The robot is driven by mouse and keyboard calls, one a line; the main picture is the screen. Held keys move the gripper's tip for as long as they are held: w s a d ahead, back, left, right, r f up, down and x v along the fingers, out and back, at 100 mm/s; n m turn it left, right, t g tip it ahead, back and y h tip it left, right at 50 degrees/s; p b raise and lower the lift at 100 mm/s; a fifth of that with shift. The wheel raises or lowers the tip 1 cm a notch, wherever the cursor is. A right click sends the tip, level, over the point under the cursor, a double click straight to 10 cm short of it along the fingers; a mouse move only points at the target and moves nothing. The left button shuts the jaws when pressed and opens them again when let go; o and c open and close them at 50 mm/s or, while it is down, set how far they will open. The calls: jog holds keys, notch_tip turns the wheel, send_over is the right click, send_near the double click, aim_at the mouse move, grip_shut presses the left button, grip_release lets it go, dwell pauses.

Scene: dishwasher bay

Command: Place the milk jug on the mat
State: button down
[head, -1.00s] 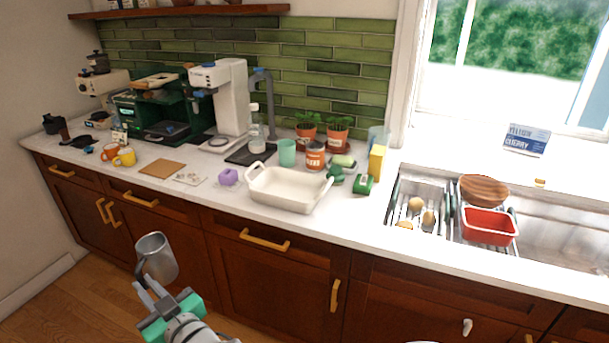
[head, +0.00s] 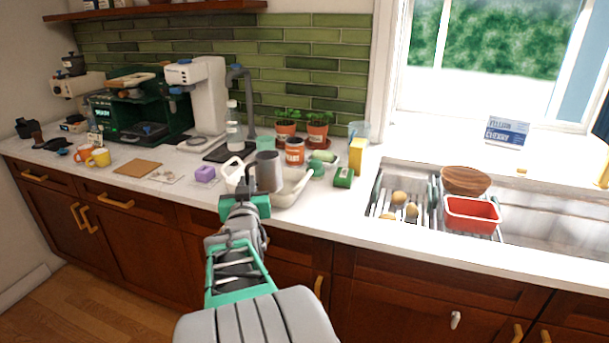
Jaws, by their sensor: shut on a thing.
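The milk jug (head: 269,173) is a grey metal pitcher, held roughly upright. My gripper (head: 245,192) is shut on its handle side, at the left of the jug. The jug shows in front of the white dish and covers its middle; I cannot tell its height above the counter. A flat brown square mat (head: 137,168) lies bare on the counter to the left. A dark mat (head: 222,154) lies farther back by the white machine, with a clear bottle (head: 233,133) on or beside it.
The white dish (head: 292,190) is partly hidden by the jug and my gripper. Yellow cup (head: 98,157), green cup (head: 265,144) and orange jar (head: 295,151) stand nearby. The sink is right.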

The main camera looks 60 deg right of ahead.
jog(key=s+d+r+m+g+h+b, duration=0.1)
jog(key=s+d+m+g+h, duration=0.2)
jog(key=s+d, duration=0.65)
jog(key=shift+g+y, duration=0.4)
jog(key=shift+g, duration=0.2)
jog(key=f, duration=1)
jog(key=shift+w+d+f+b, duration=0.1)
jog(key=shift+w+d+b, duration=0.2)
jog(key=shift+b, duration=0.1)
jog(key=c, duration=1.9)
grip_release()
jog(key=shift+o, duration=0.7)
